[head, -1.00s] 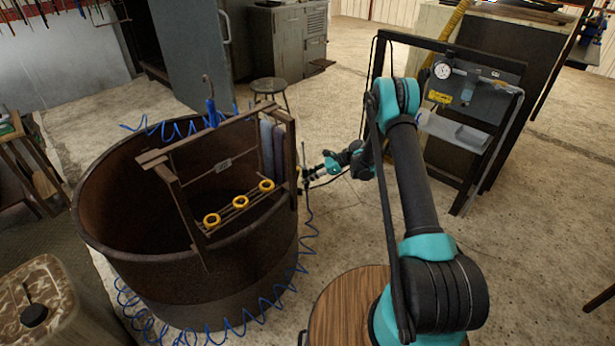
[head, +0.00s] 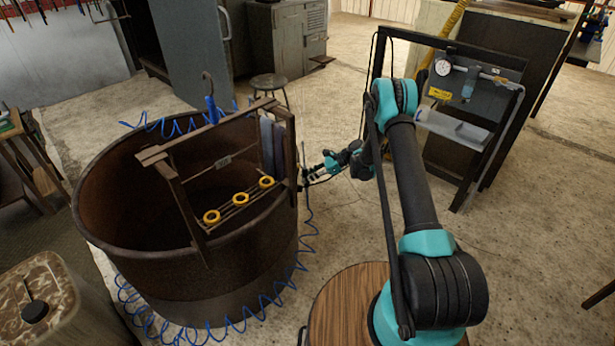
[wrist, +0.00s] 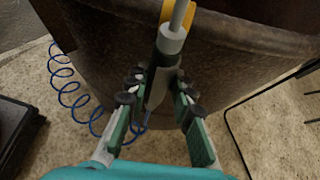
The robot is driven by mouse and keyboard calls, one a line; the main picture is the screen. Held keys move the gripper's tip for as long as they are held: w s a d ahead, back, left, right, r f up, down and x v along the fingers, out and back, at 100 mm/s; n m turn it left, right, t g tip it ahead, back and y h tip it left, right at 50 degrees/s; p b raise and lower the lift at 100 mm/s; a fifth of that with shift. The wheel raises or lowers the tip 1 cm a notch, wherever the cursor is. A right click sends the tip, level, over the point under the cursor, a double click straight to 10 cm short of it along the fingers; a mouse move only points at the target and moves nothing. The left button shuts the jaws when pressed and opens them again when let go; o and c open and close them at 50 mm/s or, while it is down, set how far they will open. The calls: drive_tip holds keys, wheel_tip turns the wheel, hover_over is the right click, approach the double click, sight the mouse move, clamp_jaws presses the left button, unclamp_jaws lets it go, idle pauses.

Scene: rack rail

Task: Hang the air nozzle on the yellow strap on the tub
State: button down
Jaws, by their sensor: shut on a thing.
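My gripper (wrist: 158,88) is shut on the air nozzle (wrist: 171,42), a grey and dark body with a thin light stem pointing up in the wrist view. The yellow strap (wrist: 190,15) shows as a curved band right behind the stem, against the tub. I cannot tell whether the stem is through it, touching it or only in front of it. The brown rusty tub (head: 240,262) stands left of centre in the head view. My gripper (head: 307,176) is at its right outer side, where the nozzle is too small to make out.
A blue coiled hose (head: 262,308) hangs beside the tub and lies on the floor; it also shows in the wrist view (wrist: 66,90). A wooden frame (head: 176,188) with yellow rings (head: 212,216) spans the tub. A dark rack (head: 455,115) stands at right.

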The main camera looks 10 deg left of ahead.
drive_tip(key=c, duration=1.2)
unclamp_jaws()
drive_tip(key=v, duration=1.2)
drive_tip(key=s+d+r+n+t+h, duration=0.1)
drive_tip(key=s+d+r+n+h, duration=0.25)
drive_tip(key=s+r, duration=0.4)
drive_tip(key=s+d+r+n+t+h, duration=0.2)
drive_tip(key=s+d+r+n, duration=0.2)
drive_tip(key=s+r, duration=0.4)
drive_tip(key=s+d+n+t+h, duration=0.1)
drive_tip(key=s+d+n+h, duration=0.1)
drive_tip(key=s, duration=0.6)
drive_tip(key=s+d+r+n+h, duration=0.1)
drive_tip(key=s+d+n, duration=0.3)
drive_tip(key=s, duration=0.4)
drive_tip(key=s+d+n+t+h, duration=0.1)
drive_tip(key=s+d+n+h, duration=0.2)
drive_tip(key=s+d, duration=0.2)
drive_tip(key=shift+s+d+r+t, duration=0.1)
drive_tip(key=shift+s+t, duration=0.05)
drive_tip(key=shift+s, duration=0.6)
drive_tip(key=shift+s+d+r+t, duration=0.1)
drive_tip(key=shift+s+t, duration=0.05)
drive_tip(key=shift+s, duration=0.55)
